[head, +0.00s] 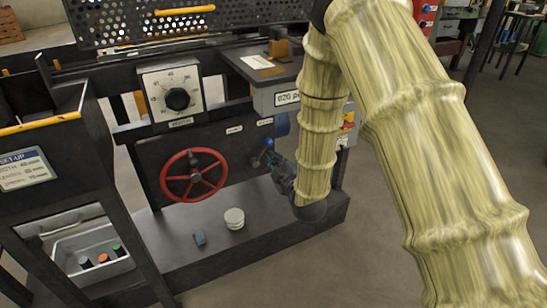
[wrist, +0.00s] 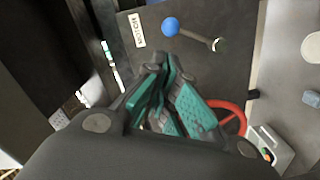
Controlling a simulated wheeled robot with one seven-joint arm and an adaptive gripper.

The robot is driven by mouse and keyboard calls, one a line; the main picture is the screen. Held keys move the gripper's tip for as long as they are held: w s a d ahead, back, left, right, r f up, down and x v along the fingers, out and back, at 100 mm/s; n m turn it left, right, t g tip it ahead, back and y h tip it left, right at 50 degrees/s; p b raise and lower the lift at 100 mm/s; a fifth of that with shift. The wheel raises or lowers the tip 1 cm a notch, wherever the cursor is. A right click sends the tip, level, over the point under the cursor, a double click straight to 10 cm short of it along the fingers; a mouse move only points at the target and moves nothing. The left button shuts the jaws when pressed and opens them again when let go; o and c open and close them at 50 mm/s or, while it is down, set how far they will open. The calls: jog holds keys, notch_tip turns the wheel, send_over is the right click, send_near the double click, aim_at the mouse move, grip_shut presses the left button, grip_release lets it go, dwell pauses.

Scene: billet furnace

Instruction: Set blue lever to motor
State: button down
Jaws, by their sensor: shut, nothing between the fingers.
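The blue lever has a round blue knob (wrist: 170,26) on a thin dark rod, with its pivot to the right in the wrist view. A white label (wrist: 138,28), seemingly reading MOTOR, lies just beyond the knob, in line with the rod. In the head view the blue knob (head: 269,142) shows on the dark panel, right of the red handwheel. My gripper (head: 274,163) is close below the knob there; its teal-padded fingers (wrist: 165,78) are shut and empty. The knob appears apart from the fingertips. My forearm hides the panel's right part.
The red handwheel (head: 194,175) stands out left of my gripper. A dial (head: 177,98) sits above it. A white round container (head: 234,218) and a small blue block (head: 199,239) lie on the ledge below. The grey sign box (head: 272,98) overhangs the lever.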

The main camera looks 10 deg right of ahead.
jog(key=s+d+f+m+g+h, duration=0.1)
jog(key=s+d+f+m+g, duration=0.15)
jog(key=f, duration=0.35)
jog(key=s+d+f+m+g+h, duration=0.1)
jog(key=s+f, duration=0.3)
jog(key=f, duration=0.3)
jog(key=s+d+f+m+g+h, duration=0.1)
jog(key=s+d+f+m+g, duration=0.15)
jog(key=s+f, duration=0.6)
jog(key=s+d+f+m+g, duration=0.2)
jog(key=s+f+m+g, duration=0.25)
jog(key=s, duration=0.65)
jog(key=s+d+f+m+g+h, duration=0.1)
jog(key=s+d+f+m+g, duration=0.15)
jog(key=s+f, duration=0.65)
jog(key=s+d+m+g+p, duration=0.1)
jog(key=s+d+m+g, duration=0.2)
jog(key=s, duration=1.1)
notch_tip(320, 180, up, 18)
jog(key=a+g+p, duration=0.1)
jog(key=p, duration=1.7)
jog(key=shift+w+r+h, duration=0.2)
jog(key=shift+w+h, duration=0.05)
jog(key=shift+h, duration=0.05)
jog(key=shift+a, duration=0.1)
